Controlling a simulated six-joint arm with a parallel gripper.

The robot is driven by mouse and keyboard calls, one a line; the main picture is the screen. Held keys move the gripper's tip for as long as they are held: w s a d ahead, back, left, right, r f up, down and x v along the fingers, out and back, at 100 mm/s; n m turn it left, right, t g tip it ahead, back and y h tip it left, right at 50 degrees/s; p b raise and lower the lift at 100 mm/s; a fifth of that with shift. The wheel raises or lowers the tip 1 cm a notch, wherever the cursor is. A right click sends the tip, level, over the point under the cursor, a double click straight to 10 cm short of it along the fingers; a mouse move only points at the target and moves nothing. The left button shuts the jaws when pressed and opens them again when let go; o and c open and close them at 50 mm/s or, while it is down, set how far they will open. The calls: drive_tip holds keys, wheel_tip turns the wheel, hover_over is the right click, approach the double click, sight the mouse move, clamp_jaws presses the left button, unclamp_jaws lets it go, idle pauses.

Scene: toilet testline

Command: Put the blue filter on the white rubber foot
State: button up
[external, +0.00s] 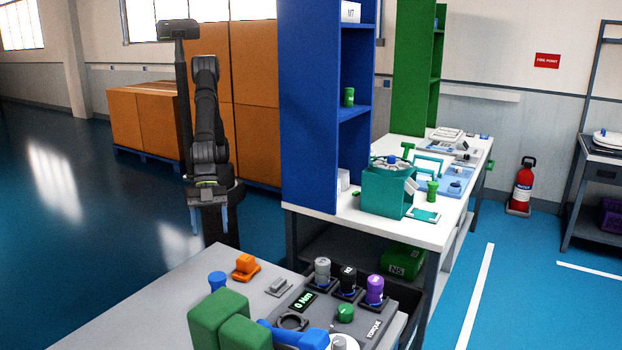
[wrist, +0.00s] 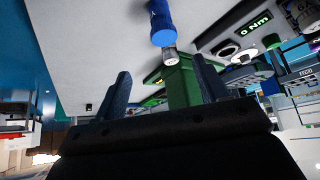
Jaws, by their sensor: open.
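My gripper (external: 211,218) points down, open and empty, beyond the back left edge of the grey table. Its two dark fingers also show apart in the wrist view (wrist: 163,88). A small blue piece with a wide round top (external: 217,281) stands on the table behind the green blocks; it may be the blue filter, but I cannot tell surely. The wrist view shows a blue cylinder with a grey tip (wrist: 162,24), apart from the fingers. A white round part (external: 345,343) is cut off at the bottom edge; I cannot tell whether it is the white rubber foot.
Green blocks (external: 219,318) and a blue tool (external: 292,334) occupy the table's front. An orange piece (external: 246,267) stands behind. The torque panel (external: 367,316) holds black, grey and purple knobs. A blue shelf (external: 312,110) and white bench (external: 340,216) stand behind right.

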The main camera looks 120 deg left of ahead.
sight(217, 278)
drive_tip(key=shift+o, duration=0.4)
drive_tip(key=shift+v, duration=1.25)
